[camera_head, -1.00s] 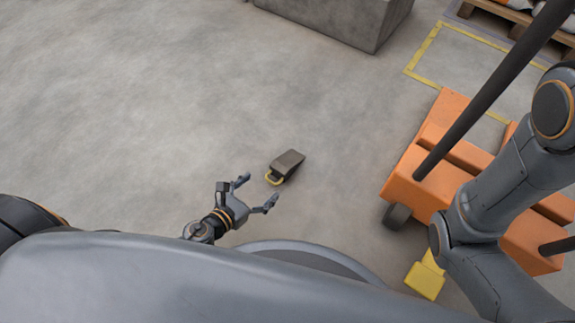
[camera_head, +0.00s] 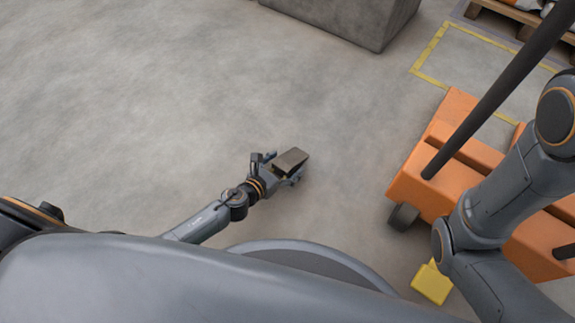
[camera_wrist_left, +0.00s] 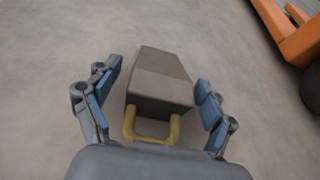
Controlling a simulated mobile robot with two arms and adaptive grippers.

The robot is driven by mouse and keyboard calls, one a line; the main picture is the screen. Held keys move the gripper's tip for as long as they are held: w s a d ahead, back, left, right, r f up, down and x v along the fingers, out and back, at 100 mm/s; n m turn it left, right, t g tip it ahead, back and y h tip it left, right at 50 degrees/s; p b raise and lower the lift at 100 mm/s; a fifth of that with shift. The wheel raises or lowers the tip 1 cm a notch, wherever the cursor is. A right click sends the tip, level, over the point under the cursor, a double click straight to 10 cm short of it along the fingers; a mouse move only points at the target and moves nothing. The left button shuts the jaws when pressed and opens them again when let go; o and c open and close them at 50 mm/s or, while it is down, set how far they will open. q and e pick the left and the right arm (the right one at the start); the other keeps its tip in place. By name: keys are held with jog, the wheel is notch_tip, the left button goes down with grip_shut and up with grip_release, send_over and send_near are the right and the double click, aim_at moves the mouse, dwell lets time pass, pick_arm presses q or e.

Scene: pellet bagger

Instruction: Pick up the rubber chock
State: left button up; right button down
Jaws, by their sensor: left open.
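The rubber chock (camera_head: 291,161) is a dark brown-grey wedge on the concrete floor. In the left wrist view the chock (camera_wrist_left: 160,80) shows its yellow handle (camera_wrist_left: 152,132) toward my palm. My left gripper (camera_head: 283,168) is open, with one finger on each side of the chock. In the left wrist view the left gripper (camera_wrist_left: 155,105) shows gaps between both fingers and the chock. The handle is hidden behind the gripper in the head view. My right gripper is not in view; only part of my right arm shows.
An orange pallet truck (camera_head: 450,150) with a dark wheel (camera_head: 403,217) stands to the right. A yellow block (camera_head: 432,285) lies beside it. A grey concrete block (camera_head: 350,18) is at the top. Bare floor lies to the left of the chock.

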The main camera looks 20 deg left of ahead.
pick_arm(q)
jog(key=c, duration=1.4)
jog(key=shift+c, duration=0.5)
jog(key=shift+r, duration=0.1)
